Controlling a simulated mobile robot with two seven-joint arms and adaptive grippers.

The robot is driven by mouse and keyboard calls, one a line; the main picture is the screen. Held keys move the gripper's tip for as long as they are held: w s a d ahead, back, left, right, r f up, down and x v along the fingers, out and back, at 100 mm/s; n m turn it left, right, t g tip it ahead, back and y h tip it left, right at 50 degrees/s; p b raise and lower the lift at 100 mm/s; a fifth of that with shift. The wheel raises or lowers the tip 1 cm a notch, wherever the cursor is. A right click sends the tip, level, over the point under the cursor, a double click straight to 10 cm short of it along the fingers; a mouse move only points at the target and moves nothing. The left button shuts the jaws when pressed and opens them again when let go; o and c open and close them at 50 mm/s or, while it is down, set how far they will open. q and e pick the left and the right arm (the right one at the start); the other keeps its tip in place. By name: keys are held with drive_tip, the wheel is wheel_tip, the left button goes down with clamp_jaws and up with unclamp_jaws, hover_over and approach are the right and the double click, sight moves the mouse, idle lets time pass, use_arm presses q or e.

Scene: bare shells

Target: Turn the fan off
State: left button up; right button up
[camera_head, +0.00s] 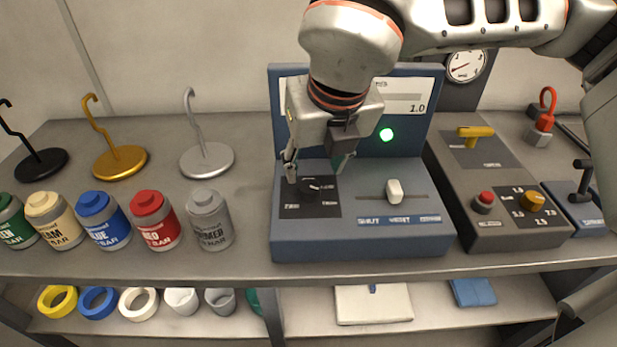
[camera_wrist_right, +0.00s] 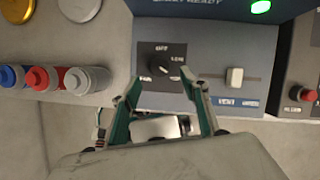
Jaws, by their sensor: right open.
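A black rotary knob (camera_head: 309,187) sits on a dark plate at the left of the blue control box (camera_head: 360,240). In the right wrist view the knob (camera_wrist_right: 166,70) has "OFF" above it and "LOW" at its upper right. The setting at its left is hard to read, and I cannot tell surely where its pointer points. My right gripper (camera_head: 317,168) is open, with its fingers over the knob plate. In the wrist view its fingertips (camera_wrist_right: 162,82) are spread to either side of the knob, nothing between them; contact is unclear. My left gripper is not in view.
A white slider (camera_head: 394,190) stands right of the knob, and a green lamp (camera_head: 386,134) glows behind. A grey box with a yellow lever (camera_head: 475,132) stands farther right. Several jars, including a grey one (camera_head: 208,220), line the left. Hook stands (camera_head: 206,158) stand behind them.

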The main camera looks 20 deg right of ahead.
sight(310, 186)
drive_tip(key=x, duration=0.6)
drive_tip(key=shift+w+f, duration=0.1)
drive_tip(key=shift+f, duration=0.3)
drive_tip(key=c, duration=1.1)
